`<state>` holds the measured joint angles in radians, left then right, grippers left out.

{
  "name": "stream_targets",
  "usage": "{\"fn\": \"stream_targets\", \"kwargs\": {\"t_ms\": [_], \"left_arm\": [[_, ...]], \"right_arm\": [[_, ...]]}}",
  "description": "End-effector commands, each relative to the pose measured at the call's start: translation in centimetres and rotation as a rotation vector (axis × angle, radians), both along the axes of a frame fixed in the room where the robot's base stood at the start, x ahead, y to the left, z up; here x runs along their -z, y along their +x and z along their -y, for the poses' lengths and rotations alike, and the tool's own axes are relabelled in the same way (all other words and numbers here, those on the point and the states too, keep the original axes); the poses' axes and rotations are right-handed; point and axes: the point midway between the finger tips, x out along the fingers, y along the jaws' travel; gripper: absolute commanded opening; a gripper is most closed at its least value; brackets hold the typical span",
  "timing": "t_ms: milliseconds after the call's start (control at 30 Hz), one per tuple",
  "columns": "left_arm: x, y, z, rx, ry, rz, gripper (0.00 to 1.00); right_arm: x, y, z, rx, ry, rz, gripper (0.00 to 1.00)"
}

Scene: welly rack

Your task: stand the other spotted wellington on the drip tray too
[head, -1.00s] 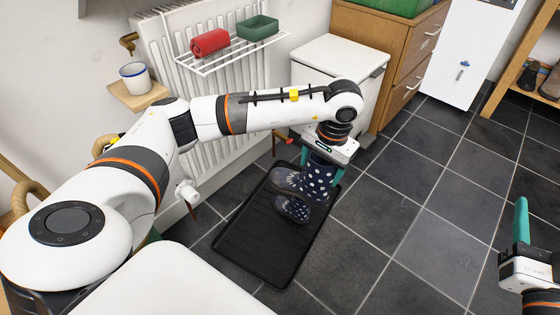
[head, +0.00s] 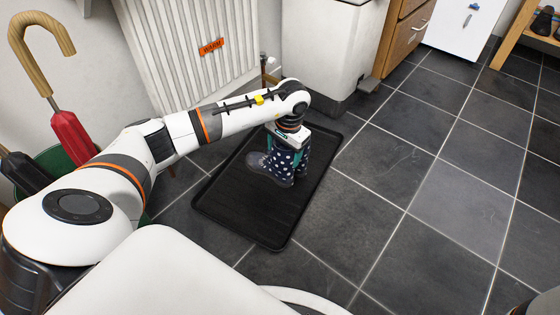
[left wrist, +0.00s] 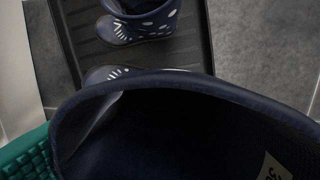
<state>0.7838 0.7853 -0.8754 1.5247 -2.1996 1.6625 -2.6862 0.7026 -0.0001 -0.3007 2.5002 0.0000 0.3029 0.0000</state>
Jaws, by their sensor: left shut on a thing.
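My left gripper (head: 284,146) is shut on a navy wellington with white spots (head: 283,162), gripping it by the upper shaft. This boot is upright, low over or on the black drip tray (head: 240,210); I cannot tell whether its sole touches. In the left wrist view its open top rim (left wrist: 200,84) fills the lower part, with a teal finger (left wrist: 25,155) at the left. The other spotted wellington (left wrist: 140,25) stands on the tray just beyond it; in the head view the two boots overlap closely. My right gripper is out of view.
A white radiator (head: 190,50) and a white bin (head: 322,50) stand behind the tray. A green container with umbrellas (head: 70,135) is at the left. Dark floor tiles (head: 440,220) to the right are clear.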

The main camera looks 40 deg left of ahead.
Motion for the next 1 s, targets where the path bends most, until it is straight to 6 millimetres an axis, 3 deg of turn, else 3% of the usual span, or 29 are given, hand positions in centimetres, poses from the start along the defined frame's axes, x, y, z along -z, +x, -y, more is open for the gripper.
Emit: {"fn": "stream_targets", "kwargs": {"t_ms": [33, 100, 333, 500, 900, 933, 1000], "left_arm": [[1.9, -0.1, 0.1, 0.0, -0.002, -0.003, 0.3], [3.3, -0.1, 0.1, 0.0, -0.002, -0.003, 0.3], [5.4, 0.0, 0.1, 0.0, -0.001, -0.001, 0.3], [8.0, -0.1, 0.1, 0.0, -0.003, -0.003, 0.3], [8.3, 0.0, 0.0, 0.0, 0.0, -0.001, 0.3], [8.3, 0.0, 0.1, 0.0, -0.001, -0.002, 0.75], [8.3, 0.0, 0.1, 0.0, -0.001, -0.002, 0.86]], "right_arm": [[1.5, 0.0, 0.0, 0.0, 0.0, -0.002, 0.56], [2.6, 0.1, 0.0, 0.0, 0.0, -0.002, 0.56], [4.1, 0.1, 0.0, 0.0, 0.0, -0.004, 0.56], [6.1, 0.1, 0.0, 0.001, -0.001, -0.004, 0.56], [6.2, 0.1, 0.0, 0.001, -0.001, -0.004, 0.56], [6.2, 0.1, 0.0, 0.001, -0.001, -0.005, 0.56], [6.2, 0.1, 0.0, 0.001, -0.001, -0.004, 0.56]]}}
